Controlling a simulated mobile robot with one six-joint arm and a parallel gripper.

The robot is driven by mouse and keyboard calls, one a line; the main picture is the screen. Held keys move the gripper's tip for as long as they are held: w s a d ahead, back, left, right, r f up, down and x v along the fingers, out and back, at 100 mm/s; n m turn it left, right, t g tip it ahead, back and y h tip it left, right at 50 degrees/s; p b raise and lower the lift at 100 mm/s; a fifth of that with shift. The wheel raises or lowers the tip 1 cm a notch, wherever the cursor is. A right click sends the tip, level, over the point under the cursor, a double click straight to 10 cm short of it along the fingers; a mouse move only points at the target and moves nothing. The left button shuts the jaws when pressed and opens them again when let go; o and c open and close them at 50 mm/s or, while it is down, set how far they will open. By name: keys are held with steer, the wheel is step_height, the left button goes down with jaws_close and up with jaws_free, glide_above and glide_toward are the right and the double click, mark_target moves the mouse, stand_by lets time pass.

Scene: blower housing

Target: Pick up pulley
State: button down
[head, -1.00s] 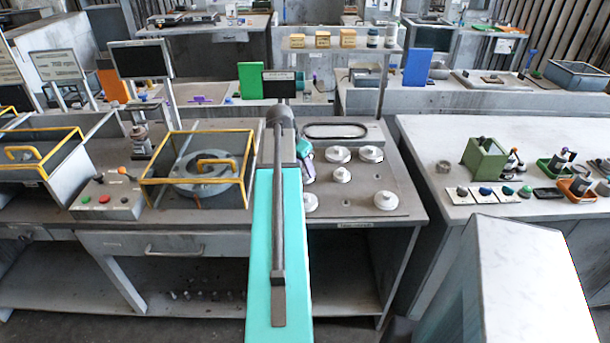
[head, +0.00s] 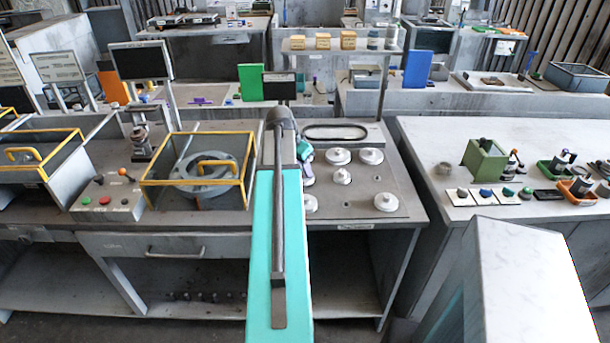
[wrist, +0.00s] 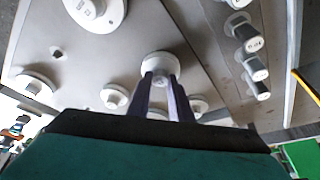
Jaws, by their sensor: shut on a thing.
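Several white, round, stepped pulleys stand on a grey plate (head: 365,187) on the workbench, such as one in the middle (head: 341,176) and one at the lower right (head: 386,201). In the wrist view, my gripper (wrist: 161,80) has its two dark fingers closed at the hub of a white pulley (wrist: 160,64). This pulley appears at or very near plate level; I cannot tell if it touches the plate. In the head view, my teal arm hides most of the gripper and part of the plate's left side.
A black oval belt (head: 335,132) lies behind the plate. A yellow-framed box (head: 152,182) stands left of my arm. Several grey labelled cylinders (wrist: 244,32) stand beside the plate in the wrist view. A shelf (head: 340,45) rises at the back.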

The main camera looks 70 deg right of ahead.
steer(key=shift+r, duration=0.2)
steer(key=shift+r+b, duration=0.7)
steer(key=shift+r, duration=0.9)
steer(key=s+a+b, duration=0.1)
steer(key=s+a, duration=0.1)
steer(key=a, duration=0.1)
steer(key=s+a+b, duration=0.1)
steer(key=s+a, duration=0.1)
steer(key=a, duration=0.2)
steer(key=s+a+r+b, duration=0.1)
steer(key=s+a, duration=0.1)
steer(key=a, duration=0.2)
steer(key=shift+s, duration=0.4)
steer(key=shift+s+a, duration=0.15)
steer(key=shift+a, duration=0.15)
steer(key=shift+b, duration=0.95)
steer(key=shift+s+a+b, duration=0.1)
steer(key=shift+b, duration=0.3)
steer(key=shift+s+a+b, duration=0.25)
steer(key=shift+a+b, duration=0.1)
steer(key=shift+b, duration=0.85)
steer(key=shift+s+a+r+b, duration=0.15)
steer(key=shift+a+b, duration=0.3)
steer(key=shift+b, duration=0.6)
steer(key=shift+s, duration=0.1)
